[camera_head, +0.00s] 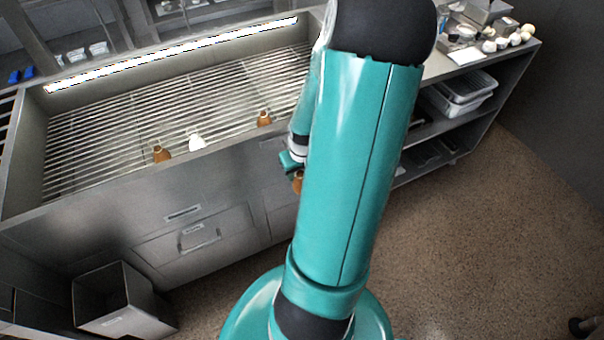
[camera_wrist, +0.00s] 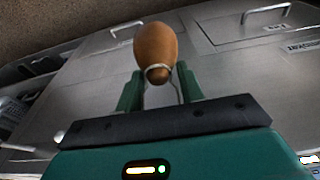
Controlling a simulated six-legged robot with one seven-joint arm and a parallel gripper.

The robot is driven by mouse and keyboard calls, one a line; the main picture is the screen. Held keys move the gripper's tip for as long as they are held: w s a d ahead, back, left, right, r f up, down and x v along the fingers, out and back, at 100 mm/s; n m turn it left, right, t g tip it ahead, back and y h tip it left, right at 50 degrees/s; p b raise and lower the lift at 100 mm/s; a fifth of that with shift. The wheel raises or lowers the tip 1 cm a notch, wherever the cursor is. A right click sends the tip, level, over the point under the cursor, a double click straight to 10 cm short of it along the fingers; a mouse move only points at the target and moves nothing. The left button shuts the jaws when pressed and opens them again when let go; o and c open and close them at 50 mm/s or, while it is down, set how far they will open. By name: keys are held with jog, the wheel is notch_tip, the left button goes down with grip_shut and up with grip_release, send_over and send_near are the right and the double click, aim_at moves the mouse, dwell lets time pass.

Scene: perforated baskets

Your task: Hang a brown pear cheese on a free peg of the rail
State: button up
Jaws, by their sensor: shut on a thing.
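A brown pear cheese (camera_wrist: 155,45) with a pale loop of cord around its narrow end is at my gripper (camera_wrist: 160,90) in the wrist view. The green fingers are shut on it at the cord end, and its wide end points away from the palm. In the head view the held cheese (camera_head: 298,182) shows small beside my arm, in front of the steel counter and partly hidden. Two other brown cheeses (camera_head: 161,154) (camera_head: 264,118) and one white cheese (camera_head: 196,141) are along the near edge of the barred basin. I cannot make out the rail's pegs.
The barred basin (camera_head: 130,130) fills the counter at left, with drawers (camera_head: 190,235) below. A steel bin (camera_head: 115,300) stands on the floor at lower left. A shelf at right holds trays (camera_head: 465,90) and several small items on top (camera_head: 490,35).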

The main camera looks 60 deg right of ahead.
jog(key=shift+w+d+f, duration=0.1)
jog(key=shift+w+d, duration=0.4)
jog(key=shift+w, duration=0.3)
jog(key=shift+w+d+f, duration=0.1)
jog(key=shift+w+d, duration=0.35)
jog(key=shift+w, duration=0.35)
jog(key=shift+w+d, duration=0.25)
jog(key=shift+w, duration=0.3)
grip_shut()
jog(key=shift+w+d+f, duration=0.2)
jog(key=shift+w+d, duration=0.1)
jog(key=shift+w, duration=0.15)
jog(key=shift+w+d+f, duration=0.15)
jog(key=shift+w+d, duration=0.1)
jog(key=shift+w, duration=0.15)
jog(key=shift+f, duration=0.1)
jog(key=o, duration=1)
grip_release()
jog(key=shift+f, duration=0.1)
jog(key=shift+o, duration=0.2)
